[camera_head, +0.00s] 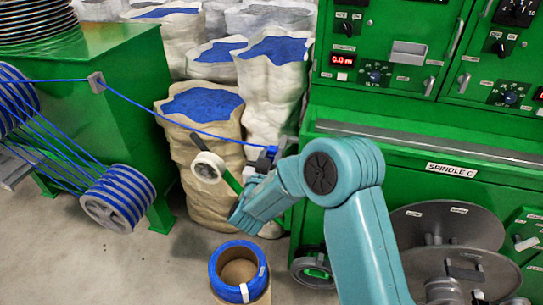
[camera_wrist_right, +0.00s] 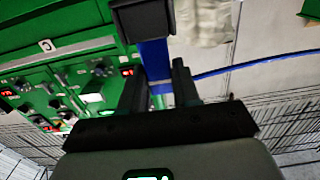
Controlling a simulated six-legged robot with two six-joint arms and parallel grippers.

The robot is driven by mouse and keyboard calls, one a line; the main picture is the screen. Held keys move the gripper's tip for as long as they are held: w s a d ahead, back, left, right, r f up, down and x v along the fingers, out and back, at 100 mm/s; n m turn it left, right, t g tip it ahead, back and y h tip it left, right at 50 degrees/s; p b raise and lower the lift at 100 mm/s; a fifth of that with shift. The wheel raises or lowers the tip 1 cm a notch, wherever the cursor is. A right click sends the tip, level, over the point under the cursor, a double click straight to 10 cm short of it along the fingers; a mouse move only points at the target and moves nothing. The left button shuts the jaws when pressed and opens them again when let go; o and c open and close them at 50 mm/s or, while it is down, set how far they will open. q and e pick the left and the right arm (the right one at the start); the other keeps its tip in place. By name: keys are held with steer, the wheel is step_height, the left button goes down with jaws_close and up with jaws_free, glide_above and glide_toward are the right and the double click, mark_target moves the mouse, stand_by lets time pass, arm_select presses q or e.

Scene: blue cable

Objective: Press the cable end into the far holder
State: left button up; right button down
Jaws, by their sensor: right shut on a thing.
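The blue cable (camera_head: 185,122) runs from a grey guide block (camera_head: 97,82) on the green machine at left, down and right to my right gripper (camera_head: 262,164). In the right wrist view, the fingers of my right gripper (camera_wrist_right: 157,80) are shut on a blue piece of the cable (camera_wrist_right: 154,60). The cable also runs off to the right there (camera_wrist_right: 250,66). A dark block (camera_wrist_right: 142,20) sits just beyond the fingertips, at the blue piece's top end; I cannot tell whether it is the holder or whether they touch. My left gripper is not in view.
A white reel with a green handle (camera_head: 208,167) is left of my right gripper. Sacks of blue granules (camera_head: 200,105) stand behind. A blue cable coil (camera_head: 238,268) stands in front. The green SPINDLE C cabinet (camera_head: 450,168) is at right. Striped blue spools (camera_head: 118,200) stand at left.

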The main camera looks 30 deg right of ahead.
steer(key=shift+f+b, duration=0.65)
steer(key=shift+f, duration=0.1)
stand_by(0.3)
steer(key=c, duration=0.7)
jaws_free()
steer(key=shift+c, duration=0.2)
steer(key=b+v, duration=0.1)
steer(key=v, duration=0.7)
stand_by(0.3)
